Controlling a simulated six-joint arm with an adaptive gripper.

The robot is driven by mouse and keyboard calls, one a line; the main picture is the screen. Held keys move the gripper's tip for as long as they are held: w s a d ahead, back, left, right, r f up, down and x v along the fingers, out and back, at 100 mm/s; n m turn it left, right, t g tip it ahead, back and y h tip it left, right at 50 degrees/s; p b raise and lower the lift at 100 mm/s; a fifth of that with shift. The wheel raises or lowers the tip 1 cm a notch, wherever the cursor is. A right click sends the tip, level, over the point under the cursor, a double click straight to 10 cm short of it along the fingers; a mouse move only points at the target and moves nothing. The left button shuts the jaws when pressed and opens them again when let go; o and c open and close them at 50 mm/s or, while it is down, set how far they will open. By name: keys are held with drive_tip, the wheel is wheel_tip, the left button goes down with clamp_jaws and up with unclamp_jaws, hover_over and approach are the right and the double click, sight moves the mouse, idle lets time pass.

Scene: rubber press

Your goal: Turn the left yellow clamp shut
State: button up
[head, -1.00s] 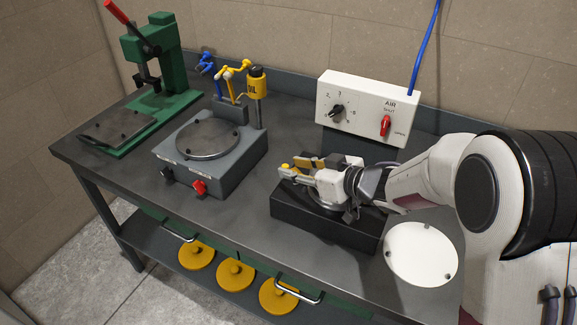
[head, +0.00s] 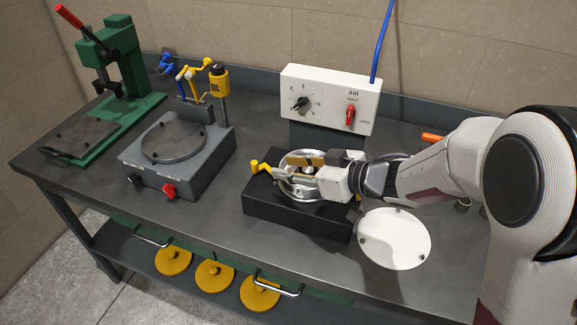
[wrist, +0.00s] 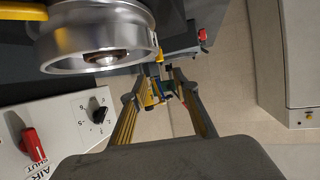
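The left yellow clamp (head: 259,168) sticks out at the left end of a black block (head: 290,212), beside a silver ring-shaped pot (head: 288,185). My gripper (head: 303,163) is over the pot, to the right of the clamp and apart from it. In the wrist view my gripper (wrist: 160,88) shows its two fingers with a gap and nothing held between them. The silver pot (wrist: 100,52) lies beside the fingers there, with a yellow bar (wrist: 18,11) at the top left; I cannot tell which clamp that is. My gripper hides part of the pot.
A white air box (head: 330,98) with a red lever (head: 350,117) stands behind the block. A white disc (head: 395,238) lies at front right. A grey hotplate unit (head: 187,180) and a green press (head: 122,65) stand left. Bare bench lies between the hotplate and block.

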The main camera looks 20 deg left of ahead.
sight(255, 164)
drive_tip(key=shift+s+a, duration=0.1)
drive_tip(key=shift+n+g, duration=0.4)
drive_tip(key=shift+g, duration=0.2)
drive_tip(key=s+a, duration=0.1)
drive_tip(key=a, duration=0.1)
drive_tip(key=s+a, duration=0.2)
drive_tip(key=shift+s+r, duration=0.15)
drive_tip(key=shift+s+a+m+t, duration=0.65)
drive_tip(key=shift+a+m+t, duration=1.55)
drive_tip(key=shift+a, duration=0.5)
drive_tip(key=w+d+h, duration=0.1)
drive_tip(key=w+d+f+m+t+h, duration=0.2)
drive_tip(key=d, duration=0.1)
drive_tip(key=shift+d+f, duration=0.1)
drive_tip(key=shift+w, duration=0.1)
drive_tip(key=shift+x, duration=3.9)
